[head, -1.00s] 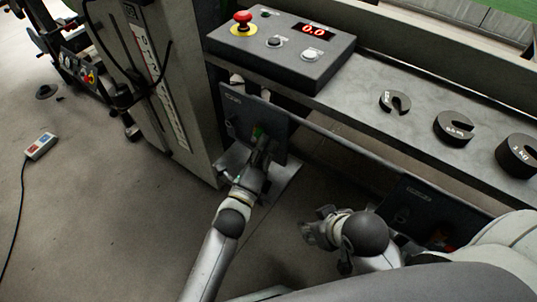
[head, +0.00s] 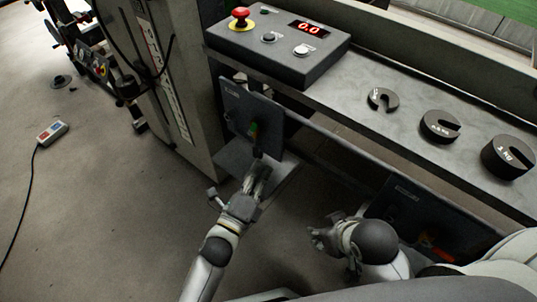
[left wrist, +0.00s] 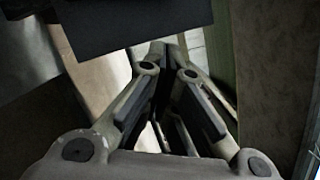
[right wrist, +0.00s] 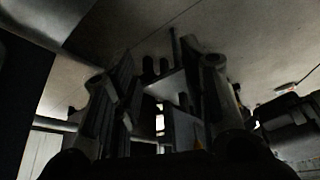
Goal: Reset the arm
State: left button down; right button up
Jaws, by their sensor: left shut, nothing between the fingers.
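My left gripper (head: 263,166) is in front of and slightly below a dark hinged panel (head: 247,112) under the bench, over a pale plate on the floor. In the left wrist view its fingers (left wrist: 166,50) come together with nothing between them. My right gripper (head: 316,238) hangs low near the middle, left of a second dark panel (head: 418,222). In the right wrist view its fingers (right wrist: 165,75) stand apart, with dark shapes behind them and no held object visible.
A control box (head: 275,55) with a red stop button and a red display reading 0.0 stands on the bench (head: 345,80). Slotted weights (head: 440,127) lie to its right. A grey machine column (head: 165,80) stands left. A pendant (head: 52,132) lies on the open floor.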

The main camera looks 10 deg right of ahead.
pick_arm(q)
jog(key=shift+v, duration=1.6)
pick_arm(e)
jog(key=shift+s+d+f+g, duration=0.2)
jog(key=shift+s+g, duration=0.15)
jog(key=shift+s, duration=0.25)
jog(key=shift+s+d+f+g, duration=0.15)
jog(key=shift+s+g, duration=0.2)
jog(key=shift+s, duration=0.25)
jog(key=shift+r, duration=0.1)
